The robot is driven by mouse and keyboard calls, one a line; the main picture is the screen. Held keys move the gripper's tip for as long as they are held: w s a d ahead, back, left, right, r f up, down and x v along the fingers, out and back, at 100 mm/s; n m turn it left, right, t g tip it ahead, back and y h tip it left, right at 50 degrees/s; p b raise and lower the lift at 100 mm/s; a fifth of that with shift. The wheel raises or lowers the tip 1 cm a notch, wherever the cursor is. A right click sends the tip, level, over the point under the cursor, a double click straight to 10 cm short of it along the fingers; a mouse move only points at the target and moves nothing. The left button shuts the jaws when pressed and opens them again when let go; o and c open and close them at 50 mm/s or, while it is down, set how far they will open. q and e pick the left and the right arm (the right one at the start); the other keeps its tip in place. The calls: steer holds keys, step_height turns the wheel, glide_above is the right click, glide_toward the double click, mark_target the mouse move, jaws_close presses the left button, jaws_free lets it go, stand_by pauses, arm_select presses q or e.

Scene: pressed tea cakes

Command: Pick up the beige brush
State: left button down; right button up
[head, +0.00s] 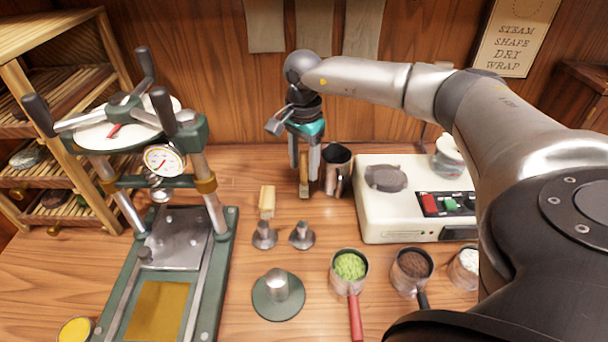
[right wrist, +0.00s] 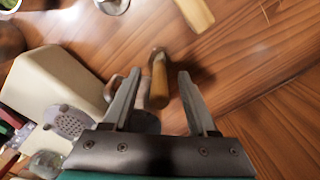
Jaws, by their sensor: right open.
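A tan, wooden-looking piece that appears to be the beige brush (head: 304,188) stands on the table at the back, left of a dark metal cup (head: 336,170). In the right wrist view the brush (right wrist: 159,80) shows between the fingers, with a darker end. My right gripper (head: 303,178) points down over it, open, with its fingers on either side. In the right wrist view my gripper (right wrist: 159,73) shows a gap on both sides of the brush. Contact cannot be told. My left gripper is not in view.
A pale wooden block (head: 267,201) stands left of the brush. A white heating unit (head: 400,210) stands to the right. A green press (head: 170,250) fills the left. Metal stamps (head: 264,236) and scoops (head: 350,268) stand in front.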

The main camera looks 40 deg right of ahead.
steer(key=shift+f, duration=0.85)
steer(key=shift+c, duration=0.2)
jaws_close()
steer(key=shift+r, duration=0.1)
